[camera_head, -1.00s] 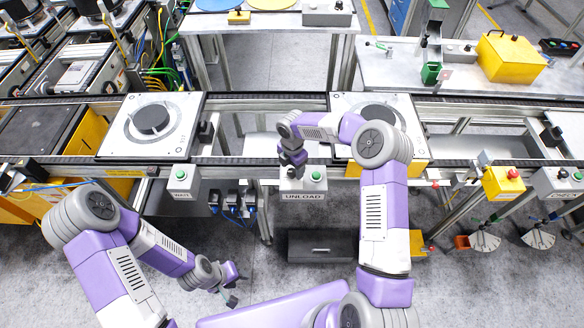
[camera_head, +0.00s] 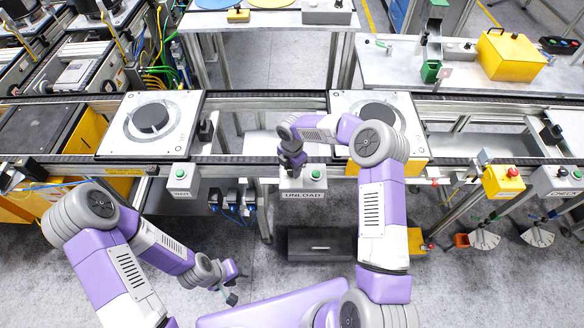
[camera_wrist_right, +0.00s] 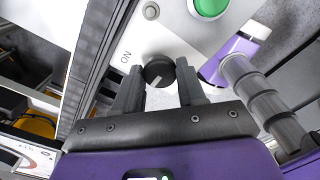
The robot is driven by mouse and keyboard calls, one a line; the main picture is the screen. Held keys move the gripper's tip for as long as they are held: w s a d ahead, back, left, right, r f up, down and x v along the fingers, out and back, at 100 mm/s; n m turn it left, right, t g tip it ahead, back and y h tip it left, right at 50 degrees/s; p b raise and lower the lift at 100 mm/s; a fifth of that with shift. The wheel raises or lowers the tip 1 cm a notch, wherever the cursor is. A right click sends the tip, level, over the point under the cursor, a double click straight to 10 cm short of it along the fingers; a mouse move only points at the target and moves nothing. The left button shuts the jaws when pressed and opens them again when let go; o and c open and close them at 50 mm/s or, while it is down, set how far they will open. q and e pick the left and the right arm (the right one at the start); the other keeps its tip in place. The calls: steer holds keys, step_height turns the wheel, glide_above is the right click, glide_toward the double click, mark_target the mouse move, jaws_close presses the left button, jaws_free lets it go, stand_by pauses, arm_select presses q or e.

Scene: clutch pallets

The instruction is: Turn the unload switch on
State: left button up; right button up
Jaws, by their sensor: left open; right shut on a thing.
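The unload switch is a black round knob (camera_wrist_right: 158,72) with a light pointer line, on a grey box (camera_head: 303,184) labelled UNLOAD. The word ON is printed left of the knob in the right wrist view. A green button (camera_head: 316,174) is beside it on the box. My right gripper (camera_wrist_right: 158,66) has a finger on each side of the knob and is shut on it; in the head view the gripper (camera_head: 293,170) covers the knob. The pointer line slants toward the lower left in the wrist view. My left gripper (camera_head: 232,296) is open and empty, low over the floor.
A similar grey box with a green button (camera_head: 180,174) stands to the left. A yellow box with a red button (camera_head: 512,171) is to the right. The conveyor rail (camera_head: 250,160) runs behind, carrying pallets with black discs (camera_head: 150,119). A dark box (camera_head: 320,244) lies below the UNLOAD box.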

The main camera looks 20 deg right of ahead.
steer(key=shift+f+m+b, duration=0.1)
steer(key=shift+m+b, duration=0.85)
steer(key=shift+m, duration=0.25)
steer(key=m+b, duration=0.2)
steer(key=m, duration=0.1)
steer(key=shift+m, duration=0.3)
steer(key=m+b, duration=0.1)
steer(key=m, duration=0.2)
steer(key=shift+b, duration=0.35)
steer(key=shift+m+b, duration=0.4)
steer(key=shift+m, duration=1)
steer(key=o, duration=1.1)
steer(key=shift+c, duration=0.2)
steer(key=shift+r, duration=0.2)
